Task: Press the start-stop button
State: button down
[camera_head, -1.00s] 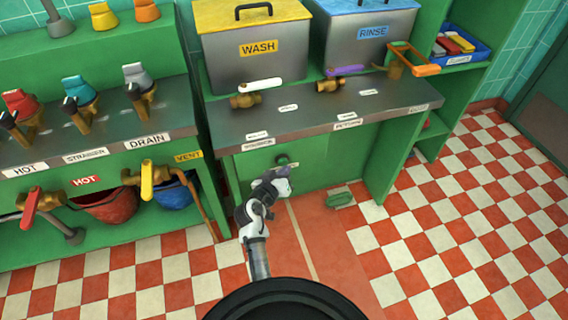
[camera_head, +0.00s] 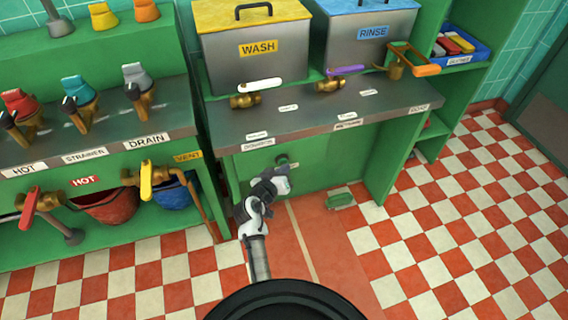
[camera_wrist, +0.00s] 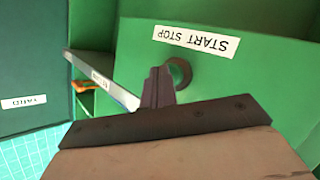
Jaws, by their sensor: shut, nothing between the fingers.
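The start-stop button (camera_wrist: 180,73) is a dark green round knob on a green panel in the wrist view, beside the white START STOP label (camera_wrist: 196,40), which reads upside down. My gripper (camera_wrist: 158,86) is shut, with its dark fingertips overlapping the button's edge and hiding part of it. I cannot tell whether they touch. In the head view the button (camera_head: 281,160) shows on the green front below the counter, and my gripper (camera_head: 291,167) is right at it, small and partly hidden by my own wrist.
A green pedal-like piece (camera_head: 340,201) lies on the floor to the right. A red valve lever and yellow valve lever (camera_head: 147,180) are left. The checkered floor at right is clear.

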jog(key=shift+s+d, duration=0.25)
jog(key=shift+s, duration=0.6)
jog(key=s+d, duration=0.2)
jog(key=s, duration=0.3)
jog(key=shift+s, duration=0.35)
dwell(0.4)
